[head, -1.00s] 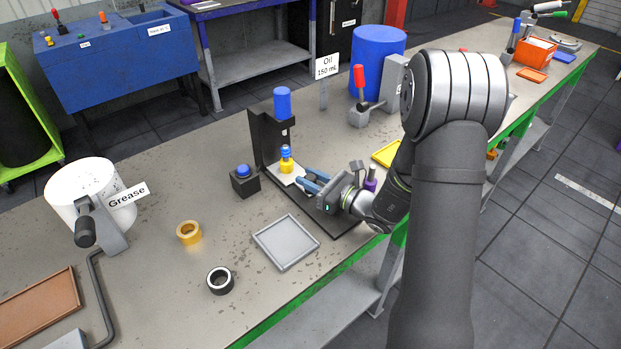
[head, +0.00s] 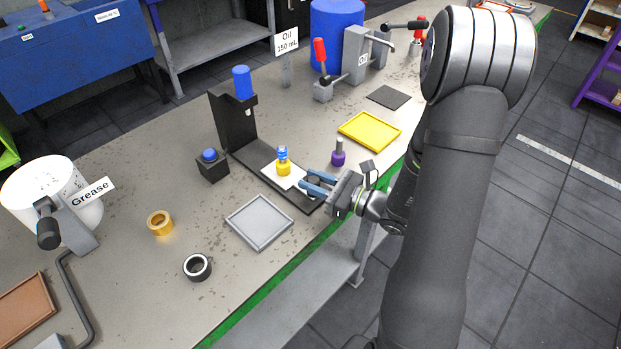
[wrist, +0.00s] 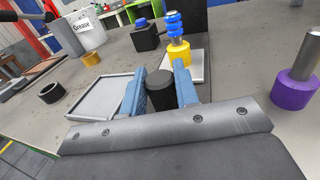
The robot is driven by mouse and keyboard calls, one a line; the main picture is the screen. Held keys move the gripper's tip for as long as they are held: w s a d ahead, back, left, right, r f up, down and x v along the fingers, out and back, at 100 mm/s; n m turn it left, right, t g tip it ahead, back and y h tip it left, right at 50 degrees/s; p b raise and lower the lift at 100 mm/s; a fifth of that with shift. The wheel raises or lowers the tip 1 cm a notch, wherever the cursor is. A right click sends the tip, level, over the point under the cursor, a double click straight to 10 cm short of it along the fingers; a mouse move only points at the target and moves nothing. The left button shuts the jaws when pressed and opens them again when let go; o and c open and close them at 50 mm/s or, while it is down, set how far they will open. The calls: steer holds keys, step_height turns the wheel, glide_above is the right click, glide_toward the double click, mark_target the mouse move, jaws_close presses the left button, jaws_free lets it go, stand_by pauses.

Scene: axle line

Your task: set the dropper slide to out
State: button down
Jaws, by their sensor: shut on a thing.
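The dropper is a black stand (head: 222,118) with a blue bottle (head: 242,83) on its upright. A long dark rail runs from its foot toward the front edge of the bench. The slide has a white plate (head: 270,171) carrying a yellow-based part with blue rings (head: 283,165), upright and clear of the bottle on the front side. My gripper (head: 315,184) is shut on the slide's black knob, near the front end of the rail. In the wrist view the knob (wrist: 160,90) sits between the blue fingers, with the white plate beyond.
An empty grey tray (head: 260,222) lies left of the rail. A purple-based part (head: 338,157) stands close to the right of my gripper, with a yellow tray (head: 370,130) behind. A black block with a blue button (head: 211,165) stands left of the stand.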

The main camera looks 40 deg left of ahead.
steer(key=c, duration=1.1)
jaws_free()
steer(key=shift+d, duration=0.15)
steer(key=shift+c, duration=0.2)
steer(key=v, duration=1.7)
steer(key=shift+d, duration=0.25)
steer(key=shift+w+a, duration=0.1)
steer(key=x, duration=1.5)
steer(key=shift+a, duration=0.5)
steer(key=shift+d, duration=0.15)
